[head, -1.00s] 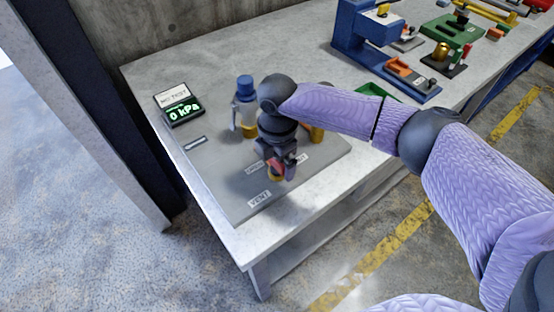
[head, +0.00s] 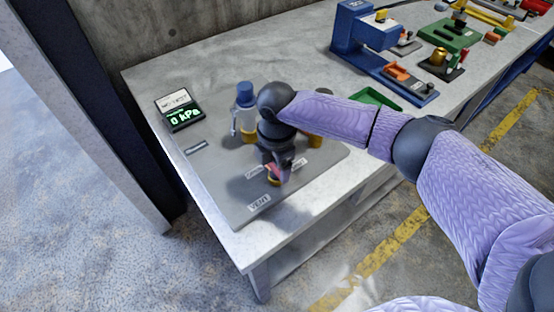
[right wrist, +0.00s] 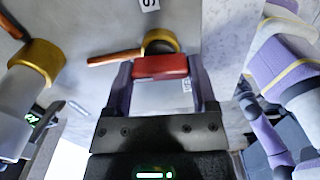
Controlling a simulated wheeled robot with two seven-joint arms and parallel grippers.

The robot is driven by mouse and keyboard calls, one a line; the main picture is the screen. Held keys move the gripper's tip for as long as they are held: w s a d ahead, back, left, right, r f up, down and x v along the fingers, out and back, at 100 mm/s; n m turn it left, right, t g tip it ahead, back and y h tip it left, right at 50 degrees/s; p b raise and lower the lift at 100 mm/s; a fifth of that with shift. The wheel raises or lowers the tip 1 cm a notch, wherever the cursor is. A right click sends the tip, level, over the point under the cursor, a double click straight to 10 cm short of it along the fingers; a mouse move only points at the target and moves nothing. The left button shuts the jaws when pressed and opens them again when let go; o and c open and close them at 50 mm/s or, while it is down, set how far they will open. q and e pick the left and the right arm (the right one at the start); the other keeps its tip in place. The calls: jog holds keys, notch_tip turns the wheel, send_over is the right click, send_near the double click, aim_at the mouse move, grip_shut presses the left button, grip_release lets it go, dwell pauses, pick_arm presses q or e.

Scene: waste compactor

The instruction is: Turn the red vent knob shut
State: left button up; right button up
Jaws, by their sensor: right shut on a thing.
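My right gripper (head: 277,168) reaches down over the grey panel beside the VENT label (head: 259,203). In the right wrist view, the red vent knob (right wrist: 161,66) sits between the two fingers of the gripper (right wrist: 164,78), which is shut on it. The knob's bar lies crosswise, in front of a brass-coloured round fitting (right wrist: 160,42). In the head view the gripper hides most of the knob, and only bits of red and yellow show. The knob's exact angle is hard to tell there. My left gripper is in neither view.
A display (head: 182,112) reading 0 kPa stands at the panel's back left. A blue-topped clear cylinder (head: 246,108) with a yellow base stands just behind my right gripper. A blue machine (head: 372,45) and other fixtures stand farther right. The grey panel's (head: 222,190) front left is clear.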

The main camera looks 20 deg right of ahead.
jog(key=m+p, duration=0.1)
jog(key=p, duration=0.1)
jog(key=m+p, duration=0.1)
jog(key=m, duration=0.1)
jog(key=shift+r+p, duration=0.25)
jog(key=shift+p, duration=0.1)
jog(key=m+p, duration=0.3)
jog(key=m, duration=0.2)
jog(key=shift+f, duration=0.1)
jog(key=m+p, duration=0.1)
jog(key=m, duration=0.1)
jog(key=shift+m+p, duration=0.3)
jog(key=shift+p, duration=0.05)
jog(key=m+p, duration=0.1)
jog(key=m, duration=0.1)
jog(key=shift+m, duration=0.3)
jog(key=m+p, duration=0.1)
jog(key=m, duration=0.1)
jog(key=shift+f+m, duration=0.1)
jog(key=shift+m, duration=0.8)
